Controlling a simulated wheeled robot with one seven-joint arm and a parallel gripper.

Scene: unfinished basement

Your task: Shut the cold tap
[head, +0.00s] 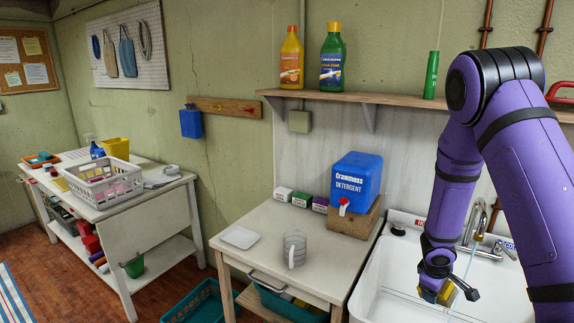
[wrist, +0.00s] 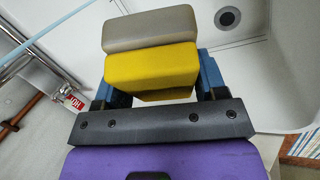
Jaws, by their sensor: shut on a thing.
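The cold tap (head: 498,251) is at the back right of the white sink (head: 372,284), by a label reading COLD, partly hidden by my arm. The curved metal spout (head: 479,222) stands left of it. A thin pale line below the spout looks like running water. My gripper (head: 436,291) is low over the sink basin, left of and in front of the cold tap and apart from it. In the wrist view, its blue fingers (wrist: 160,82) are shut on a yellow and grey sponge (wrist: 150,64). The tap's exact handle position is unclear.
A blue detergent container (head: 357,180) stands on a wooden block left of the sink. A glass mug (head: 294,248) and a white dish (head: 240,237) sit on the table. A shelf (head: 390,102) with bottles runs above.

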